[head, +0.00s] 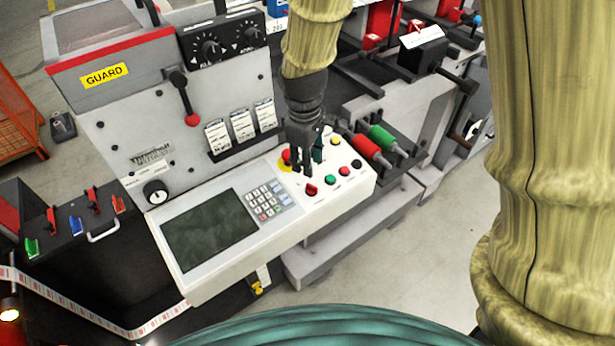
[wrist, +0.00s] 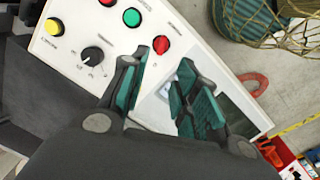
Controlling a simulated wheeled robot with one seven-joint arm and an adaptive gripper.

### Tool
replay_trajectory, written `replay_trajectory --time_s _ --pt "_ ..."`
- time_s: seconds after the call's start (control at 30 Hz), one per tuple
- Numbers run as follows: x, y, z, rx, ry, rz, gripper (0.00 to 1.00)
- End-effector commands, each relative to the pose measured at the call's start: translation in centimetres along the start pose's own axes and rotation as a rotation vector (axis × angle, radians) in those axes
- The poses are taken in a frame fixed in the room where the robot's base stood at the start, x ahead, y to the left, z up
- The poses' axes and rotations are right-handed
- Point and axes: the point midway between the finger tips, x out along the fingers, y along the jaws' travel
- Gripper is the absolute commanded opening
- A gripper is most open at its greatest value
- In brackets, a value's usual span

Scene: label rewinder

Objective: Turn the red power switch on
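The red power switch (head: 311,189) appears to be the red control at the near edge of the white control panel, close to the keypad. In the wrist view the red switch (wrist: 161,44) lies just beyond my fingertips, near the left one, with a small label below it. My gripper (head: 303,168) points down over the panel, close above the switch. In the wrist view my gripper (wrist: 164,66) is open, with its teal-padded fingers apart and nothing between them. I see no clear contact with the switch. The switch's on/off position is too small to read.
A green button (head: 330,179), another red button (head: 344,172) and a black knob (wrist: 92,54) are close by. A red emergency stop (head: 286,157) stands beside my fingers. The keypad (head: 267,201) and dark screen (head: 210,235) lie left; rollers (head: 366,147) lie behind right.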

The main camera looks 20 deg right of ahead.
Motion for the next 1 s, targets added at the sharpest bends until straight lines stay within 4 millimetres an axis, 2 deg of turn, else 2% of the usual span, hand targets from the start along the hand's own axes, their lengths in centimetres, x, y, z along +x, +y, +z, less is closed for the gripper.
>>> replay_trajectory --time_s 0.6,0.8,1.0 --pt "6.4 0.0 0.1 0.0 -0.001 -0.001 0.3" --pt "8.0 0.0 0.1 0.001 -0.001 -0.001 0.3" --pt "8.7 0.1 0.1 0.001 0.0 0.001 0.3"
